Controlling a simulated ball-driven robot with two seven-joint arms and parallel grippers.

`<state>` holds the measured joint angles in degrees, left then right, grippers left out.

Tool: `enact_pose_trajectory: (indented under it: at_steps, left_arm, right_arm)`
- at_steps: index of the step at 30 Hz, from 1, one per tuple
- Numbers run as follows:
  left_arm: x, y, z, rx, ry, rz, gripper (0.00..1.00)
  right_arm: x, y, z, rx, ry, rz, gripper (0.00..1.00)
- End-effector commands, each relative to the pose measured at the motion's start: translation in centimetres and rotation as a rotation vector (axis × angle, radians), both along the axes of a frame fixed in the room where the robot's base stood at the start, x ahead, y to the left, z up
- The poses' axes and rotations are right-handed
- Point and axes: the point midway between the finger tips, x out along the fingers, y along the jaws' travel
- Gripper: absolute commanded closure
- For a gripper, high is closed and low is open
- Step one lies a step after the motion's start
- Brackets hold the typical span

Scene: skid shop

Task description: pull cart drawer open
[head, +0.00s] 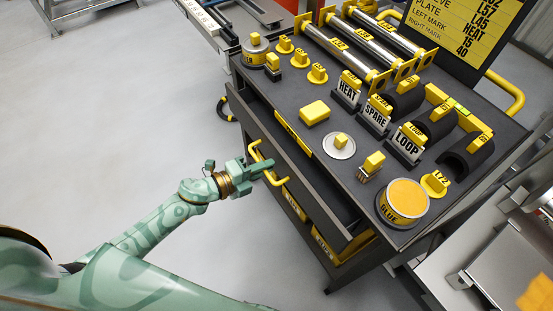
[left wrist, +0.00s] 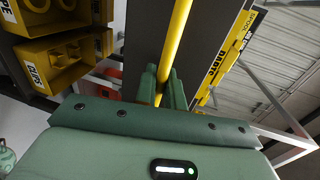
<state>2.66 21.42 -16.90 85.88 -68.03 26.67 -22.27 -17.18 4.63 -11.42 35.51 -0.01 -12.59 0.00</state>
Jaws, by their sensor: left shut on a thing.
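The dark cart (head: 275,88) stands at the right of the head view. Its drawer (head: 318,208) has a dark front that stands out from the cart body, with a dark gap behind its top edge. A yellow bar handle (head: 281,182) is on the drawer front. My left gripper (head: 264,168) reaches in from the left and is shut around the middle of this handle. In the left wrist view the handle (left wrist: 177,42) runs up between the two green fingers of the left gripper (left wrist: 164,88). My right gripper is not in view.
The cart top holds yellow-capped weights, signs, rollers and a glue tin (head: 403,203). Grey floor (head: 110,120) to the left is open.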

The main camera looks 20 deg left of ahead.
Motion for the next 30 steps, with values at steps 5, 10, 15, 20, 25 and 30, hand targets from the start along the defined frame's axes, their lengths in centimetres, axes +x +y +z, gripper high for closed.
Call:
enact_pose_trajectory:
  at_steps: [5, 10, 15, 20, 25, 30]
  left_arm:
    - [-4.0, 3.1, -0.2, 0.003, 0.007, 0.0, 1.0]
    - [-7.7, 6.0, -0.2, 0.004, 0.007, 0.001, 1.0]
    - [-10.9, 8.5, -0.1, 0.004, 0.006, 0.001, 1.0]
    - [-13.3, 10.4, -0.1, 0.002, 0.004, 0.001, 1.0]
    - [-14.9, 11.6, -0.1, 0.003, 0.004, 0.002, 1.0]
    - [-15.7, 12.2, -0.1, 0.003, 0.003, 0.001, 1.0]
  right_arm:
    - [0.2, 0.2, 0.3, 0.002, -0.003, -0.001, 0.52]
    - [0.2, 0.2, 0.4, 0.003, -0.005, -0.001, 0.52]
    - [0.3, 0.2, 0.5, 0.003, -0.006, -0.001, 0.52]
    - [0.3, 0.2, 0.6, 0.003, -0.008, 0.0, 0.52]
    - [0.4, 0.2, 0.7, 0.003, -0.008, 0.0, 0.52]
    - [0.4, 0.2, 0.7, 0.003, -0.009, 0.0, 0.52]
